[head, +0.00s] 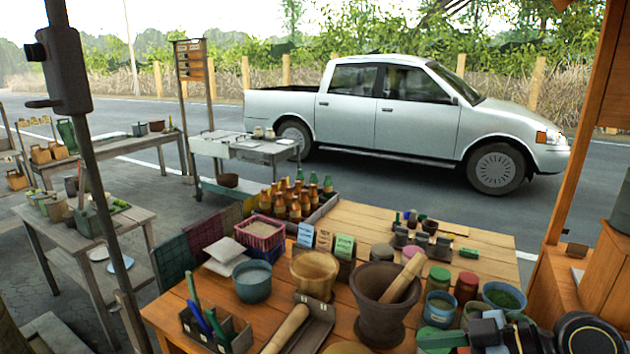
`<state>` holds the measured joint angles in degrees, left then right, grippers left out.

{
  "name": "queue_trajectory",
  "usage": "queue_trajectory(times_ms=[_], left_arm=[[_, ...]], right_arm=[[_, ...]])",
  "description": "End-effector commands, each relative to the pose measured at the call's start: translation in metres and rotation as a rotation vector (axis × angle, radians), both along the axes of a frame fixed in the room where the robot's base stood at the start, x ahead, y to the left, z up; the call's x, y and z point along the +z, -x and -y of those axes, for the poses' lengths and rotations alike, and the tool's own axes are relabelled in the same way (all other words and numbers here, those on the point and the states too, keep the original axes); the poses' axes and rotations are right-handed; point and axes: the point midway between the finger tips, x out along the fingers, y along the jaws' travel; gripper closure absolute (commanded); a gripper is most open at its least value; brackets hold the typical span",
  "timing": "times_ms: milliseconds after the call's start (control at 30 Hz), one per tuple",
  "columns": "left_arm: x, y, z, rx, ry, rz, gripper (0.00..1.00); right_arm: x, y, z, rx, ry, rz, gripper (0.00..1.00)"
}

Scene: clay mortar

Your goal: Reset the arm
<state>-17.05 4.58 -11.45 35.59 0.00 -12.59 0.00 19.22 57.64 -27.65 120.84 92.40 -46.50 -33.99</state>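No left arm or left gripper shows in the head view. At the bottom right edge, dark and grey parts that look like my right arm and gripper (488,334) reach in from the right over the front of the wooden table (470,228). Its fingers cannot be made out, and I see nothing clearly held. The brown clay mortar (377,318) stands upright at the front of the table. A wooden pestle (404,278) leans in it, its upper end over the right rim.
A wooden bowl (315,272), a blue-grey pot (252,281) and a dark caddy (212,328) stand left of the mortar. Bottles (279,206) stand behind.

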Motion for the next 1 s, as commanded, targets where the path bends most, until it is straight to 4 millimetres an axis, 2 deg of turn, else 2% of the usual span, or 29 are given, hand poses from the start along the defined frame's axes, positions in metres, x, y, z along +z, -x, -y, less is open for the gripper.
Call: queue_trajectory(times_ms=[167,300,433,600,700,1000], left_arm=[[0.000,0.003,0.000,0.000,0.000,-0.004,0.64],[0.000,0.003,0.000,0.000,0.000,-0.004,0.64],[0.000,0.002,0.000,0.000,0.000,-0.003,0.64],[0.000,0.003,0.000,0.000,0.000,-0.004,0.64],[0.000,0.003,0.000,0.000,0.000,-0.004,0.64],[0.000,0.002,0.000,0.000,0.000,-0.004,0.64]], right_arm=[[-0.042,0.029,-0.025,0.013,0.057,-0.047,0.58],[-0.081,0.056,-0.042,-0.040,0.126,-0.102,0.58],[-0.116,0.082,-0.044,-0.173,0.209,-0.178,0.58],[-0.150,0.115,-0.024,-0.421,0.320,-0.308,0.58],[-0.163,0.134,-0.008,-0.558,0.376,-0.384,0.58],[-0.185,0.199,0.042,-0.928,0.531,-0.601,0.58]])
